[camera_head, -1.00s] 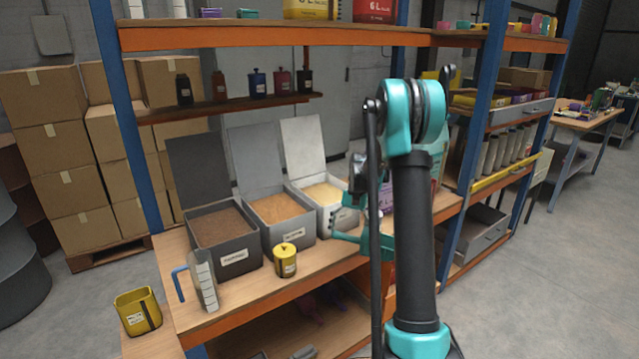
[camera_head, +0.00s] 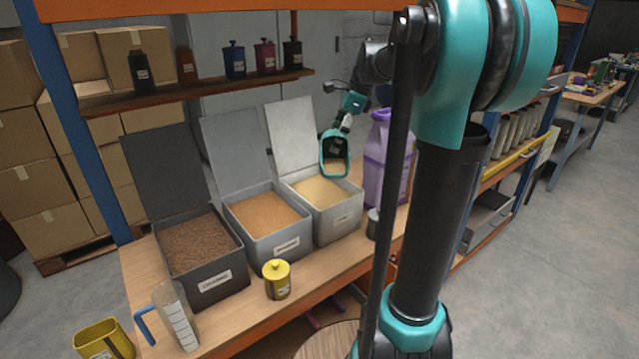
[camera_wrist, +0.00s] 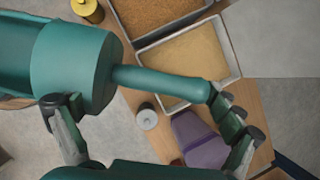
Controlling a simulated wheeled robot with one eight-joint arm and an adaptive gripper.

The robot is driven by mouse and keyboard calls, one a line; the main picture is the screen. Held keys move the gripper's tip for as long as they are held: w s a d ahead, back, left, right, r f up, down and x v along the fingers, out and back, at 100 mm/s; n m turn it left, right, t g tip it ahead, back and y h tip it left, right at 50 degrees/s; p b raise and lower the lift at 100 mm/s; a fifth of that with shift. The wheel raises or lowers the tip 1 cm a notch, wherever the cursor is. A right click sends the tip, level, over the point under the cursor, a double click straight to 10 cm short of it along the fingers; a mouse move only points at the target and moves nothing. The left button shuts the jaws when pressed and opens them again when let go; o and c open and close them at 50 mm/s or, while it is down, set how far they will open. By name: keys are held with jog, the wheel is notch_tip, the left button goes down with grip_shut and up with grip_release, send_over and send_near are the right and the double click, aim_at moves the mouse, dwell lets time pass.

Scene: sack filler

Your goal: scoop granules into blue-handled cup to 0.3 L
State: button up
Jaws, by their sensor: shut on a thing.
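The clear measuring cup with a blue handle (camera_head: 178,318) stands upright at the bench's front left; I cannot make out its fill. My gripper (camera_head: 345,124) is shut on a teal scoop (camera_head: 335,146), held above the right rear of the pale-granule bin (camera_head: 340,222). A tan patch shows in the scoop's mouth, but I cannot tell whether it is granules. In the wrist view the scoop (camera_wrist: 72,65) is at the left, its handle reaching toward my right finger. That view also shows the pale bin (camera_wrist: 238,72). The middle bin (camera_head: 285,246) holds orange-tan granules, the dark left bin (camera_head: 215,284) brown ones.
A yellow lidded canister (camera_head: 277,281) stands in front of the bins. A purple jug (camera_head: 376,165) and a small grey container (camera_head: 373,224) stand right of the pale bin. The open bin lids rise behind. A shelf (camera_head: 200,93) with several small bottles runs above. A yellow container (camera_head: 104,340) sits lower left.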

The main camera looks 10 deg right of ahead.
dwell(0.3)
jog(key=w+d+f+t, duration=0.1)
jog(key=w+f, duration=0.1)
jog(key=w, duration=1.3)
jog(key=w+f+t, duration=0.1)
jog(key=w+f, duration=0.2)
jog(key=w, duration=1.3)
jog(key=shift+s+r+n+t+h, duration=0.25)
jog(key=shift+s+r+n+t, duration=0.25)
jog(key=shift+s+r+t, duration=1.7)
jog(key=shift+s+r+n+t+h, duration=0.25)
jog(key=shift+s+r+n+t, duration=0.55)
jog(key=shift+r, duration=2.7)
jog(key=s+a+r+n+t, duration=0.1)
jog(key=s+r+t, duration=0.1)
jog(key=s+t, duration=0.2)
jog(key=s+a+r+n+t, duration=0.1)
jog(key=s+a+r+t, duration=0.1)
jog(key=s, duration=0.6)
jog(key=shift+s+r+t, duration=0.15)
jog(key=shift+r+t, duration=0.7)
jog(key=shift+t, duration=0.35)
jog(key=shift+r, duration=0.15)
